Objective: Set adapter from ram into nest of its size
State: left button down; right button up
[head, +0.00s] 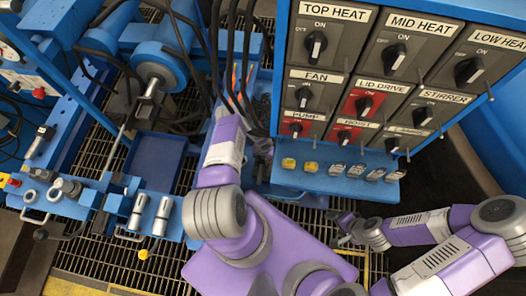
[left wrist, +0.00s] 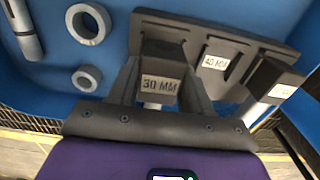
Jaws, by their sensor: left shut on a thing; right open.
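In the left wrist view my left gripper (left wrist: 160,100) is shut on a dark block labelled 30 MM (left wrist: 162,62), with a pale stub just below its label. Behind it is a dark plate (left wrist: 190,28). A label reading 40 MM (left wrist: 214,62) sits on this plate, right of the held block. A second dark block (left wrist: 272,78) with a pale label and grey stem stands at the right. In the head view my left gripper (head: 262,150) is small, dark and partly hidden beside the panel. My right gripper (head: 346,226) is open and empty at lower right.
The control panel (head: 378,75) with labelled knobs overhangs a blue ledge (head: 340,184) of small yellow and silver parts. A blue ram bench (head: 160,200) stands left. Two grey rings (left wrist: 88,24) (left wrist: 87,78) are on the blue surface. Dark cables hang left of the panel.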

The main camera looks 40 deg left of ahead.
pick_arm(q)
notch_tip(320, 180, down, 2)
jog(key=shift+f+b, duration=0.15)
jog(key=shift+b, duration=0.25)
jog(key=shift+f, duration=0.1)
jog(key=shift+c, duration=2.4)
grip_release()
notch_tip(320, 180, up, 12)
jog(key=p, duration=0.5)
jog(key=shift+r, duration=0.2)
jog(key=shift+f, duration=0.1)
